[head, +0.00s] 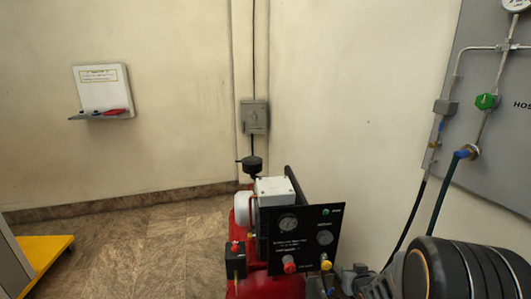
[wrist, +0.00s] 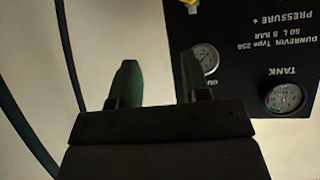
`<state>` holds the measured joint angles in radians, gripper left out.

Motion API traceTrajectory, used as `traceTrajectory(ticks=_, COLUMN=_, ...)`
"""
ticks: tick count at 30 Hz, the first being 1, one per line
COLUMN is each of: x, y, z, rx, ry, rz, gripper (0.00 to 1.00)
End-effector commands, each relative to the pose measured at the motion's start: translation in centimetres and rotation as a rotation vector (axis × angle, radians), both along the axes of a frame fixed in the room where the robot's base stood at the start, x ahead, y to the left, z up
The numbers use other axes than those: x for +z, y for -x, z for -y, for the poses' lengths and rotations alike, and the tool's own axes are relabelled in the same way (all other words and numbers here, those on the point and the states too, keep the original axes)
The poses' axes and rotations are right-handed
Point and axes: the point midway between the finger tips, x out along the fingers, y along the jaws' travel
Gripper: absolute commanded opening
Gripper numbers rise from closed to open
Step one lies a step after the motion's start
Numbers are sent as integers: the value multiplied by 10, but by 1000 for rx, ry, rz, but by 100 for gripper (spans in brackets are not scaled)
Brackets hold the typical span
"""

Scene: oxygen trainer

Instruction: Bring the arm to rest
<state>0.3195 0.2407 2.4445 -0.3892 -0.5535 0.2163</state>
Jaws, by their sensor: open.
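My gripper (wrist: 158,66) shows in the wrist view with its two dark green fingers apart. Nothing is between them. The right finger overlaps part of a gauge on the black compressor panel (wrist: 245,50) behind it; I cannot tell the distance. In the head view my arm (head: 465,268) is at the lower right corner, beside the red compressor (head: 265,288) and its black panel (head: 306,238). I cannot clearly make out the fingers in the head view.
A grey wall panel (head: 500,145) with pipes, a green valve knob (head: 486,101) and hanging hoses (head: 430,205) is at the right. A small wall shelf (head: 101,92) is at the left. The tiled floor (head: 125,250) left of the compressor is clear, up to a yellow-topped object (head: 42,255).

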Motion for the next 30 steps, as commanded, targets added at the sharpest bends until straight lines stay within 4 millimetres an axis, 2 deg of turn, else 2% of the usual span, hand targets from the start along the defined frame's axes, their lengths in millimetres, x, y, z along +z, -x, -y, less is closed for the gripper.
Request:
traceTrajectory(ticks=1, x=61, y=5, z=-7, rx=-6, ry=27, rz=-42, gripper=43)
traceTrajectory(ticks=3, x=105, y=18, z=-16, rx=-21, ry=50, rz=-126, gripper=43)
traceTrajectory(ticks=5, x=142, y=32, z=-25, rx=-29, ry=59, rz=-199, gripper=43)
traceTrajectory(ticks=6, x=166, y=43, z=-31, rx=-32, ry=62, rz=-247, gripper=43)
traceTrajectory(ticks=9, x=219, y=73, z=-50, rx=-21, ry=53, rz=-358, gripper=43)
traceTrajectory(ticks=12, x=262, y=104, z=-68, rx=0, ry=35, rz=-457, gripper=43)
traceTrajectory(ticks=15, x=294, y=132, z=-83, rx=31, ry=16, rz=-539, gripper=43)
traceTrajectory(ticks=19, x=321, y=160, z=-96, rx=69, ry=-4, rz=-615, gripper=43)
traceTrajectory(ticks=24, x=334, y=178, z=-105, rx=96, ry=-16, rz=-665, gripper=43)
traceTrajectory(ticks=30, x=334, y=181, z=-106, rx=100, ry=-18, rz=-675, gripper=43)
